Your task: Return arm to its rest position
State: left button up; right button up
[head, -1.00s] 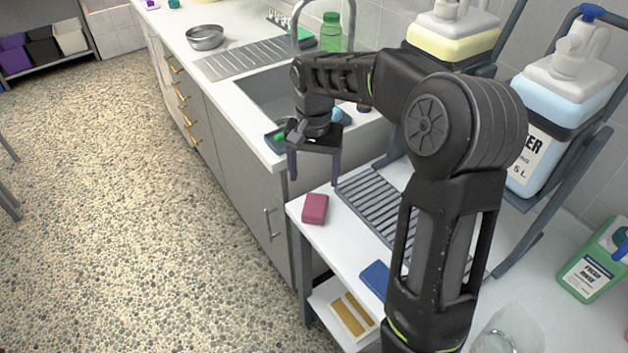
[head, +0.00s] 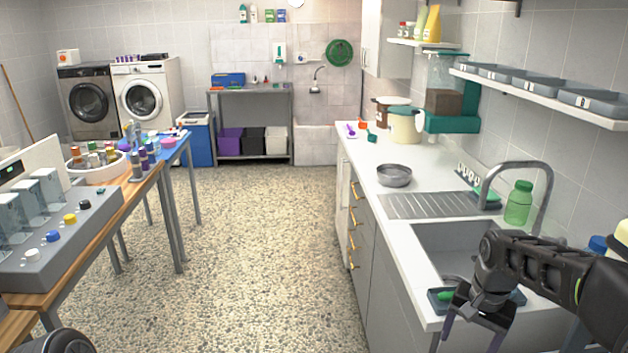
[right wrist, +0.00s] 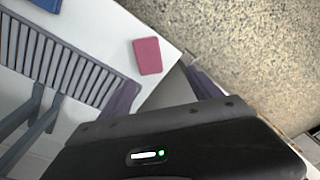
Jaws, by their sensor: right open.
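My right arm comes in at the lower right of the head view. Its gripper (head: 472,338) is open and empty, pointing down beside the front corner of the sink (head: 455,240). In the right wrist view the two purplish fingers of my right gripper (right wrist: 162,92) stand wide apart with nothing held. A dark red block (right wrist: 148,56) lies on the white surface beyond the fingers, apart from them. A rounded dark part at the bottom left of the head view looks like my left arm; the left gripper is not seen.
The counter (head: 375,210) holds a steel bowl (head: 394,175) and a green bottle (head: 518,203). A grey slatted rack (right wrist: 60,62) lies near the red block. A table (head: 135,205) with bottles and a dispenser stands left. The speckled floor between is clear.

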jog(key=w+a+f+n+t+y, duration=0.1)
jog(key=w+a+f+n+t, duration=0.3)
jog(key=a+f, duration=0.4)
jog(key=s+a+f+n+y, duration=0.1)
jog(key=s+a+f+n, duration=0.1)
jog(key=a+f, duration=0.75)
jog(key=s+a+f+g, duration=0.1)
jog(key=s+a+f, duration=0.2)
jog(key=s+f, duration=0.2)
jog(key=s+a+f+g+y, duration=0.1)
jog(key=s+a+f, duration=0.3)
jog(key=s, duration=0.7)
jog(key=s+a+f+g+y, duration=0.1)
jog(key=s+a+f+g, duration=0.1)
jog(key=s+a+f, duration=0.2)
jog(key=s+f, duration=0.2)
jog(key=s, duration=0.2)
jog(key=shift+s+a+f+n, duration=0.15)
jog(key=shift+a+f+n, duration=0.05)
jog(key=shift+n, duration=0.1)
